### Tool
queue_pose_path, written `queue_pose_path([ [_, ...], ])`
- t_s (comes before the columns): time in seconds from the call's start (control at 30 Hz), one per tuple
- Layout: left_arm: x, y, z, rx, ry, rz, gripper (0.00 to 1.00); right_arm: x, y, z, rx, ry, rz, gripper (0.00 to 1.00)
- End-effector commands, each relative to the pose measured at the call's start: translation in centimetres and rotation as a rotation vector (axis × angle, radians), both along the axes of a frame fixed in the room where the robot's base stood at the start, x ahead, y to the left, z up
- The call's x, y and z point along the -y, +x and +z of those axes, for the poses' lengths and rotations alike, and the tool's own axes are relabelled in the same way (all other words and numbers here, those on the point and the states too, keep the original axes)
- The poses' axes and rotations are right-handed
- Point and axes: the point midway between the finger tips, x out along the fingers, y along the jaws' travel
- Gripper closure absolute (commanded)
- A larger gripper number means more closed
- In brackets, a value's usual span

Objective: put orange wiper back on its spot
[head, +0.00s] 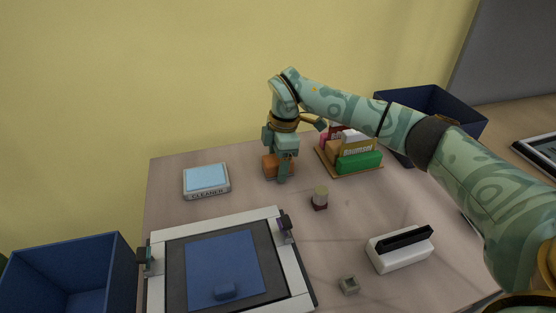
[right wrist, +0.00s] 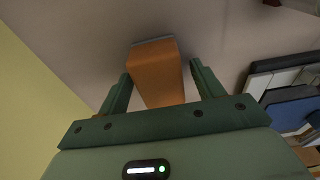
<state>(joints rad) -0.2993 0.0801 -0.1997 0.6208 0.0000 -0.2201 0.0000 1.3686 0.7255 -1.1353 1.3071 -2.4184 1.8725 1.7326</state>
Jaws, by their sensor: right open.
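The orange wiper (head: 269,167) is at the back middle of the table, partly hidden by my right gripper (head: 283,169). In the right wrist view the orange wiper (right wrist: 158,72) is an orange block with a grey edge at its far end. It lies between the two open fingers of my right gripper (right wrist: 162,82), with a visible gap on each side. The right gripper points down from above. No marked spot for the wiper can be made out. My left gripper is not in view.
A cleaner box (head: 206,181) stands left of the wiper. A wooden rack (head: 349,152) with coloured items is to the right. The framed lightbox (head: 175,270) lies in front. A small jar (head: 320,198), a white block (head: 401,256) and blue bins (head: 70,275) are also around.

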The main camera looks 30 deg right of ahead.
Motion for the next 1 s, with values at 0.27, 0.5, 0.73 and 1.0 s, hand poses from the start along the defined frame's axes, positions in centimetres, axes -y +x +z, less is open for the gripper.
queue_pose_path([
  [0.27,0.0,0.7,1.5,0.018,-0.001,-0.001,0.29,0.4,-0.1,4.2,0.007,0.0,-0.001,0.33],
  [0.5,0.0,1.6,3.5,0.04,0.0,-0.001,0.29,1.0,-0.3,9.8,0.006,0.0,-0.002,0.33],
  [0.73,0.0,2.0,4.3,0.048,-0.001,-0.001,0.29,1.4,-0.3,12.2,0.002,0.0,0.0,0.33],
  [1.0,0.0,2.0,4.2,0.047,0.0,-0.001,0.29,1.4,-0.3,12.2,0.0,0.0,0.0,0.33],
])
